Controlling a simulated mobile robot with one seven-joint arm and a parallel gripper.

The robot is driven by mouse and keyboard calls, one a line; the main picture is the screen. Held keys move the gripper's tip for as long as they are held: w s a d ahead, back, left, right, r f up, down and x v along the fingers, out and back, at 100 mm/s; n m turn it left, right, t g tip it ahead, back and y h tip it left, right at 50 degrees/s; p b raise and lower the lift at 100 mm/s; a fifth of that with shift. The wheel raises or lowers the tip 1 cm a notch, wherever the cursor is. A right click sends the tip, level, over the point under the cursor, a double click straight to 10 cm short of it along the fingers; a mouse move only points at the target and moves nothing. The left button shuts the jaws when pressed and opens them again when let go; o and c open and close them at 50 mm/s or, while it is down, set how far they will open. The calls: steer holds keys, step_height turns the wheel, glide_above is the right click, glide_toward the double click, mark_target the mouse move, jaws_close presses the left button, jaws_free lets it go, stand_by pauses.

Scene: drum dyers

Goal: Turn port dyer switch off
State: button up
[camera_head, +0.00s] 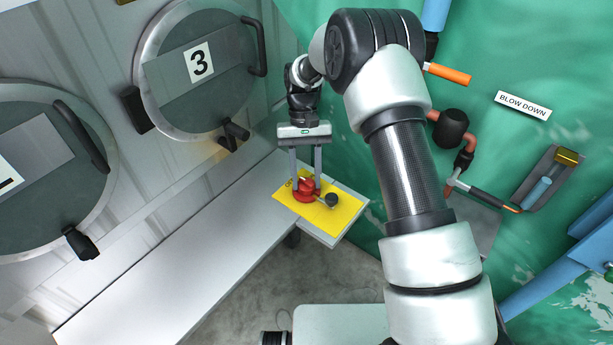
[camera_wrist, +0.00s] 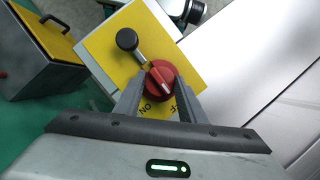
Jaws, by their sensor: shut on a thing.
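The port dyer switch is a red rotary knob (camera_head: 305,190) on a yellow panel (camera_head: 345,208) at the end of a grey ledge. In the wrist view the red knob (camera_wrist: 158,80) has a white pointer line and sits on the yellow panel (camera_wrist: 100,52). The letters "ON" and part of "OFF" show below the knob; the fingers cover some of the lettering. My gripper (camera_head: 306,186) reaches down from above, its two fingers shut on the red knob, one on each side. A black ball-ended lever (camera_head: 332,200) stands on the panel beside the knob, also in the wrist view (camera_wrist: 127,39).
Round drum door 3 (camera_head: 195,95) and another drum door (camera_head: 45,165) are in the left wall, with protruding handles. The long grey ledge (camera_head: 170,250) runs below them. Pipes and a "BLOW DOWN" sign (camera_head: 522,105) are on the green wall at right.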

stand_by(0.4)
steer(key=o, duration=1)
steer(key=shift+o, duration=0.2)
steer(key=p+v, duration=0.1)
steer(key=v, duration=1.6)
steer(key=shift+a+r, duration=0.2)
steer(key=shift+r, duration=0.1)
